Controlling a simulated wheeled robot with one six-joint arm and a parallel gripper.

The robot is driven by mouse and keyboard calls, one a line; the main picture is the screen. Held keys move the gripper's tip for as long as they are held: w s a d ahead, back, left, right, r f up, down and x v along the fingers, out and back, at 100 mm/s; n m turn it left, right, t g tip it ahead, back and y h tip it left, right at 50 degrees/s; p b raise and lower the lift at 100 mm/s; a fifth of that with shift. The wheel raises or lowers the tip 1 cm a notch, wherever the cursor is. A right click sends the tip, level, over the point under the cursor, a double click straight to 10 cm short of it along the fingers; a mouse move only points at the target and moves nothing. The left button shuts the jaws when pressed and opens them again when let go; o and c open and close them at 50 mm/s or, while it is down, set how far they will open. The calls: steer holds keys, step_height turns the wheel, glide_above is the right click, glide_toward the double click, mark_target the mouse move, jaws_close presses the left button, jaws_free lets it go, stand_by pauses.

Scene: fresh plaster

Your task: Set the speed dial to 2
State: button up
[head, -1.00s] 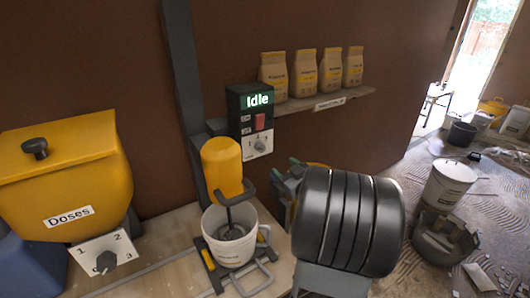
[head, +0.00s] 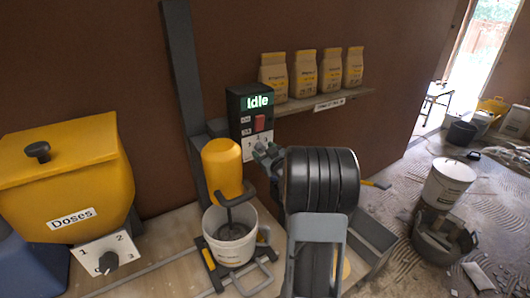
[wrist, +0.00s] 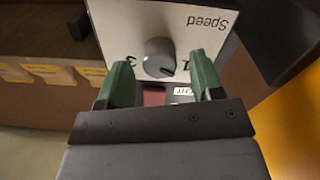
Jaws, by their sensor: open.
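The grey speed dial (wrist: 160,54) sits on a white plate marked "Speed" (wrist: 214,22), upside down in the wrist view. A 3 shows left of the dial and a 1 to its lower right; I cannot make out a 2. A pale mark on the knob seems to face the 1. My gripper (wrist: 162,76) is open, its green fingers either side of the dial's lower edge in the picture, with nothing between them. In the head view my gripper (head: 266,152) is at the control box (head: 238,126) and covers part of the dial.
The control box display (head: 258,101) reads "Idle", above a red switch (head: 260,123). A yellow mixer (head: 222,165) with its paddle in a white bucket (head: 246,244) stands below. A yellow "Doses" bin (head: 65,180) with another dial (head: 108,262) is left. Bags stand on the shelf (head: 340,98).

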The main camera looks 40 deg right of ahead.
steer(key=shift+c, duration=0.3)
steer(key=c, duration=0.8)
steer(key=shift+d, duration=0.15)
steer(key=shift+c, duration=0.3)
steer(key=m+p, duration=0.3)
steer(key=m, duration=0.2)
steer(key=shift+r+m, duration=0.15)
steer(key=shift+m, duration=0.25)
steer(key=m+p, duration=0.3)
steer(key=m, duration=0.2)
steer(key=shift+m, duration=0.4)
